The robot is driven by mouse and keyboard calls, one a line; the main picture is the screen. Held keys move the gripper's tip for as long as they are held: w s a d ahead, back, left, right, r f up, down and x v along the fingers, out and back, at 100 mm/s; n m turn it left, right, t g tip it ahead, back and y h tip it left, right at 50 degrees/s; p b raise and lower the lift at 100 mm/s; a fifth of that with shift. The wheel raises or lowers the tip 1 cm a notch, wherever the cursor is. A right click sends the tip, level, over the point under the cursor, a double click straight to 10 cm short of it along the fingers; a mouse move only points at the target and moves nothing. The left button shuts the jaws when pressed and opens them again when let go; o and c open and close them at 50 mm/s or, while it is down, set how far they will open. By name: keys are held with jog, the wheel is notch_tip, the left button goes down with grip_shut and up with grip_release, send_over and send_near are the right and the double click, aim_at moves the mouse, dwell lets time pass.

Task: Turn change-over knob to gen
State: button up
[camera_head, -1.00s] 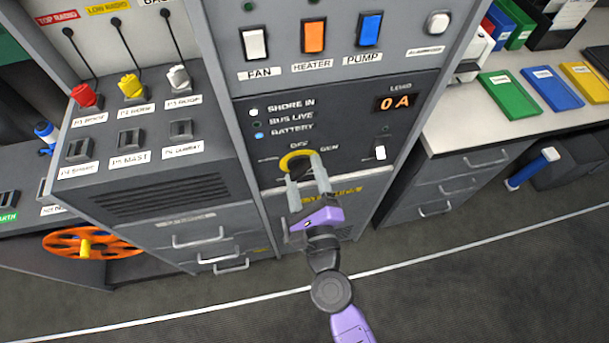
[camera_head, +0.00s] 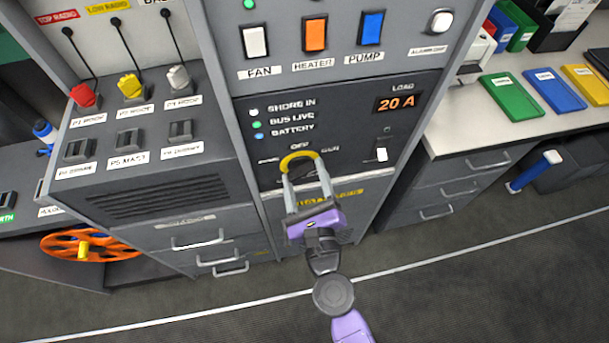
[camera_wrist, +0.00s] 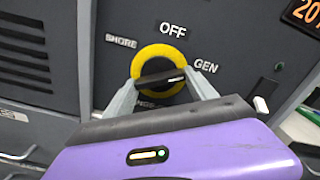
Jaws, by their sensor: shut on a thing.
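The change-over knob (camera_wrist: 162,80) is a black bar handle inside a yellow ring on the dark panel. Labels SHORE, OFF and GEN stand around it at left, top and right. The white mark on its bar is at the right end, toward GEN (camera_wrist: 206,65). My gripper (camera_wrist: 163,88) is shut on the knob's bar, one finger at each end. In the head view the yellow ring (camera_head: 298,157) shows above my gripper (camera_head: 306,180), and the fingers mostly hide the bar.
The load display (camera_head: 397,102) reads 20 A. The BUS LIVE lamp (camera_head: 256,124) is green and the BATTERY lamp (camera_head: 259,136) blue. Above are the FAN (camera_head: 255,41), HEATER (camera_head: 314,37) and PUMP (camera_head: 371,28) switches. A white toggle (camera_head: 382,154) sits right of the knob.

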jog(key=shift+f, duration=0.1)
jog(key=o, duration=1.4)
jog(key=shift+c, duration=0.2)
jog(key=b+v, duration=0.2)
jog(key=v, duration=0.5)
jog(key=shift+s, duration=0.4)
jog(key=shift+d, duration=0.15)
